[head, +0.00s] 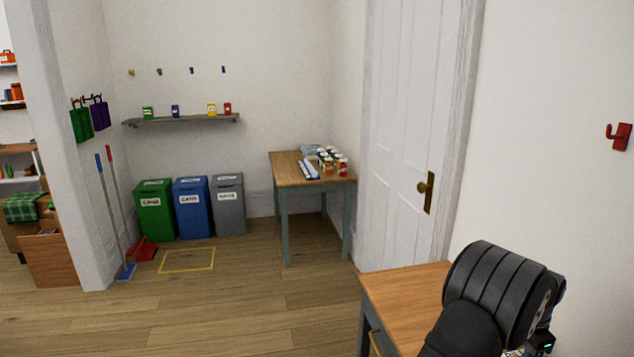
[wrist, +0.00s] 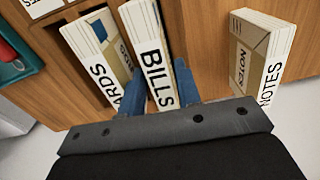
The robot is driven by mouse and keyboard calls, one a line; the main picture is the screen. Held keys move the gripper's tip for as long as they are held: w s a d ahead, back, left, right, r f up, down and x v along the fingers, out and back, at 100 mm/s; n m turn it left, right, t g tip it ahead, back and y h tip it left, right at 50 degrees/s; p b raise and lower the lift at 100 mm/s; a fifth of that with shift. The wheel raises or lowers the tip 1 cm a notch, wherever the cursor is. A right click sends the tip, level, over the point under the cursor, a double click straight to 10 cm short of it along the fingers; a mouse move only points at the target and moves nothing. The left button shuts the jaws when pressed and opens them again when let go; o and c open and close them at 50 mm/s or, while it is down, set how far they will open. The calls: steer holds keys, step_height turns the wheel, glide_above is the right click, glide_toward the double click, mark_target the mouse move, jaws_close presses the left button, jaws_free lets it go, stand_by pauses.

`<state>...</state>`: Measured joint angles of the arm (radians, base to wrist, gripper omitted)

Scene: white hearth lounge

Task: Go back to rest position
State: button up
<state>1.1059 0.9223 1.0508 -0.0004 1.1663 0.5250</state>
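In the head view only my dark arm shows at lower right; the fingers are out of sight there.
In the wrist view a box ending in "ARDS" (wrist: 101,72) is just left of BILLS, and a NOTES box (wrist: 264,55) stands apart at right, both by brown wood. In the head view a wooden table (head: 395,290) is beside my arm, near a white door (head: 408,130).

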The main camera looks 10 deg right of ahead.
step_height(320, 180, up, 10)
step_height(320, 180, down, 12)
steer(key=shift+a+f, duration=0.1)
step_height(320, 180, up, 10)
steer(key=shift+w+a+r, duration=0.2)
steer(key=shift+w+a, duration=0.15)
steer(key=shift+w, duration=0.15)
steer(key=w+a+n, duration=0.6)
steer(key=w+a, duration=1.4)
steer(key=a, duration=0.2)
steer(key=w+a+f+n, duration=0.1)
steer(key=w+a+n, duration=0.1)
steer(key=a, duration=1)
steer(key=w+a+n, duration=0.2)
steer(key=a, duration=1.1)
steer(key=shift+a+f, duration=0.25)
steer(key=shift+f, duration=0.1)
